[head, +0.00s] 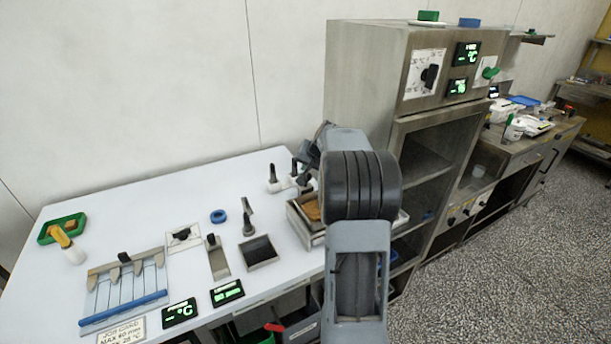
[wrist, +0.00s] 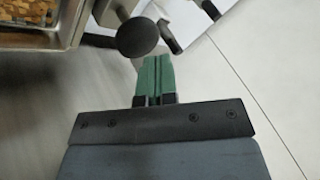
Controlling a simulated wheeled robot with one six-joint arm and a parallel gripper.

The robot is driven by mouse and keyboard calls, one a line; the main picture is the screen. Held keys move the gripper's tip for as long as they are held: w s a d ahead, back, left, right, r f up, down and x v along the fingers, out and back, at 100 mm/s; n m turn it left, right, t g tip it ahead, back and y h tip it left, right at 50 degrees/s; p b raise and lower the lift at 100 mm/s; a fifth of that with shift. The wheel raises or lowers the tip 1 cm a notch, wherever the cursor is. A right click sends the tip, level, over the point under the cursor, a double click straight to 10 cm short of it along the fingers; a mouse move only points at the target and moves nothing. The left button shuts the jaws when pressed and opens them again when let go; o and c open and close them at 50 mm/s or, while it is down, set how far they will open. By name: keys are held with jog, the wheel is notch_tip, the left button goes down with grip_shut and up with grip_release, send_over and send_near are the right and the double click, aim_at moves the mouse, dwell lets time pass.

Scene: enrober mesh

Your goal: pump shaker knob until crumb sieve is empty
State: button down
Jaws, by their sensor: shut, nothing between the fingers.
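The shaker knob (wrist: 138,37), black and round, is at the top middle of the wrist view. My gripper (wrist: 153,62) has green fingers that are closed together and empty. Its tips are just below the knob in the picture, and I cannot tell whether they touch it. The crumb sieve (wrist: 74,22) is a metal-walled tray in the top left corner of the wrist view, with many brown crumbs (wrist: 28,18) in it. In the head view the sieve area (head: 293,217) is partly hidden by my arm, and my fingertips are hidden.
A white table (head: 130,220) holds a green tray (head: 63,222), a blue-edged rack (head: 124,308), a blue ring (head: 218,216) and small displays. Black-topped posts (head: 272,173) stand near the sieve. A tall metal cabinet (head: 365,70) rises right behind my arm.

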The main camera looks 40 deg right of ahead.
jog(key=shift+f+b, duration=1.3)
jog(key=shift+f, duration=0.1)
dwell(0.8)
jog(key=shift+r, duration=0.15)
dwell(0.3)
jog(key=shift+r+p, duration=1.1)
jog(key=shift+r, duration=0.55)
jog(key=shift+r, duration=0.15)
jog(key=shift+r+p, duration=1.8)
jog(key=shift+r, duration=0.6)
jog(key=shift+f, duration=0.1)
